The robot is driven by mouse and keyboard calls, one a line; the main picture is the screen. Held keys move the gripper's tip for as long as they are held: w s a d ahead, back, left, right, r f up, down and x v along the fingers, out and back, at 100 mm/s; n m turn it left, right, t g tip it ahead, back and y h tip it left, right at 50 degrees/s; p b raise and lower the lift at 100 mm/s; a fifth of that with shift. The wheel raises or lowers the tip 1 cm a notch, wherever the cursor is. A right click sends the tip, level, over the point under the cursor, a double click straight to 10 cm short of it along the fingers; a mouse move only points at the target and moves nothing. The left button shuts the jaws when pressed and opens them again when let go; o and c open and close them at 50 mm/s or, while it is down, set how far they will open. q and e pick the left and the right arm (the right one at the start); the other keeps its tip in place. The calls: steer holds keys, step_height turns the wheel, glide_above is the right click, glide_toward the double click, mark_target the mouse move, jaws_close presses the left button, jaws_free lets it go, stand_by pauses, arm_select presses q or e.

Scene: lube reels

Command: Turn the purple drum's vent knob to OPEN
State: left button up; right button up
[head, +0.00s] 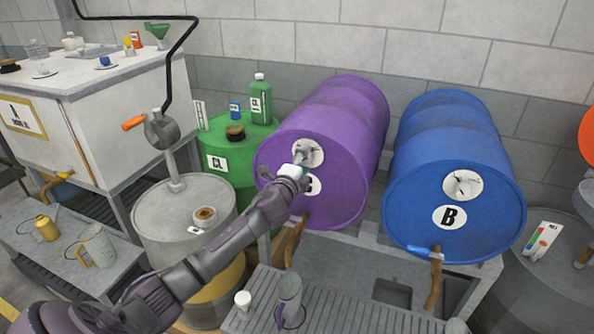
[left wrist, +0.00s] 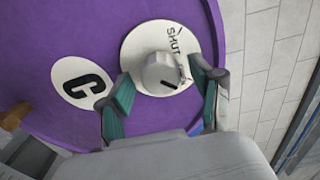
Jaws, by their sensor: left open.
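The purple drum (head: 345,115) lies on its side on the rack, its round end facing me, and its end also fills much of the left wrist view (left wrist: 60,40). A white dial plate (head: 315,147) sits high on that end. In the left wrist view the grey vent knob (left wrist: 160,70) stands on the plate with a short black mark on it; SHUT is printed nearby, and other lettering is partly hidden by a finger. My left gripper (head: 301,163) is open at the dial, with teal-padded fingers on either side of the knob. Contact cannot be told. My right gripper is out of view.
A blue drum (head: 450,155) marked B lies to the right with its own dial. A green drum (head: 232,150) with bottles and a grey drum (head: 180,215) with a pump stand to the left. A grated tray (head: 262,300) holds a jug below. The wall is behind.

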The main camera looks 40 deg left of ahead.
arm_select(q)
steer(key=v, duration=1.1)
steer(key=shift+s+f, duration=0.1)
steer(key=shift+f, duration=0.05)
